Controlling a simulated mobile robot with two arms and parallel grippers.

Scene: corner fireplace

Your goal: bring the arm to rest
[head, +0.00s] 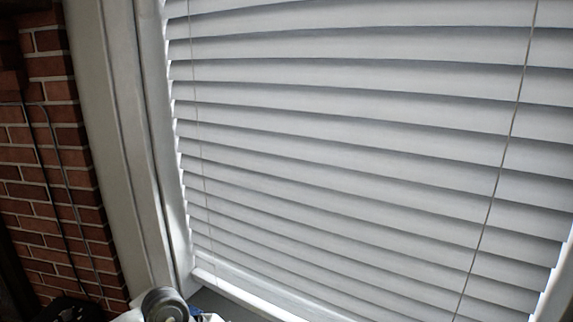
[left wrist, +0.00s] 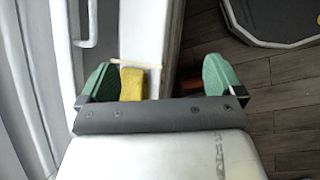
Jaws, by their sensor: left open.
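My left gripper (left wrist: 158,76) shows in the left wrist view. Its two green fingertips stand wide apart and its jaws are open. A yellow block (left wrist: 131,84) shows between the fingers, close beside the left one. I cannot tell whether it touches that finger. In the head view a grey rounded part, probably of my arm, shows at the bottom edge, and no gripper fingers can be made out there. My right gripper is in neither view.
White window blinds (head: 350,130) fill most of the head view, with a white frame (head: 130,150) and a red brick wall (head: 50,190) at left. In the left wrist view, a dark-topped object with a pale rim (left wrist: 275,20) stands on the wood floor (left wrist: 285,90).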

